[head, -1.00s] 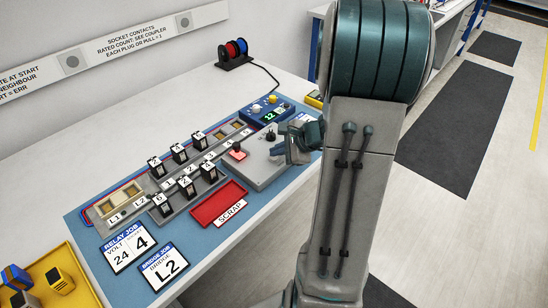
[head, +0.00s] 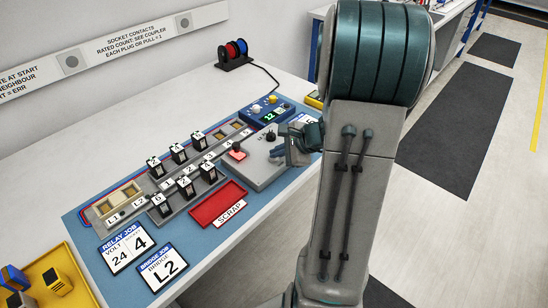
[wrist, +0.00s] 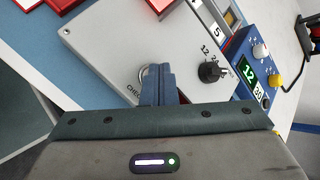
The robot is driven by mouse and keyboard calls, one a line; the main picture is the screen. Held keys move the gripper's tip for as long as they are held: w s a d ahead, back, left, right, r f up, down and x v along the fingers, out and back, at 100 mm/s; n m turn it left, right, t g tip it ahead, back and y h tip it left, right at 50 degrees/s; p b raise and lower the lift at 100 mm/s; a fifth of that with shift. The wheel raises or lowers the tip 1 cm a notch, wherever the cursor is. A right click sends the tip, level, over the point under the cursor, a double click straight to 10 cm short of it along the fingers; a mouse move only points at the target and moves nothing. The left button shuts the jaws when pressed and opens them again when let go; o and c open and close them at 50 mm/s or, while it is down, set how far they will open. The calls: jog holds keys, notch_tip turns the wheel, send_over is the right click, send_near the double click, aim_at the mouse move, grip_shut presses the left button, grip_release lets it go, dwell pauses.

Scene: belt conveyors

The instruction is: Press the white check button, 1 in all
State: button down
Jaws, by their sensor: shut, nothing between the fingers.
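The grey control box (wrist: 115,45) lies under my gripper in the wrist view, with the word CHECK printed near the fingers. A round silvery rim (wrist: 143,74) beside that label shows at the fingertips; the white check button itself is mostly hidden behind them. My gripper (wrist: 158,72) is shut and empty, its tips at or just over that rim; I cannot tell whether they touch. In the head view my gripper (head: 287,157) is over the right part of the grey box (head: 258,170), and the button is hidden there.
A black selector knob (wrist: 211,71) stands right of the fingers. A blue meter (wrist: 254,75) showing 12 is beyond it. A red-lit square (head: 236,155) and several black relays (head: 186,186) are left of the gripper. A red scrap tray (head: 215,205) lies in front.

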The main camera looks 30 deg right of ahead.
jog(key=shift+r, duration=0.1)
jog(key=shift+r+p, duration=0.45)
jog(key=shift+r, duration=0.2)
jog(key=shift+r, duration=0.1)
notch_tip(320, 180, up, 5)
jog(key=p, duration=0.3)
jog(key=shift+p, duration=0.4)
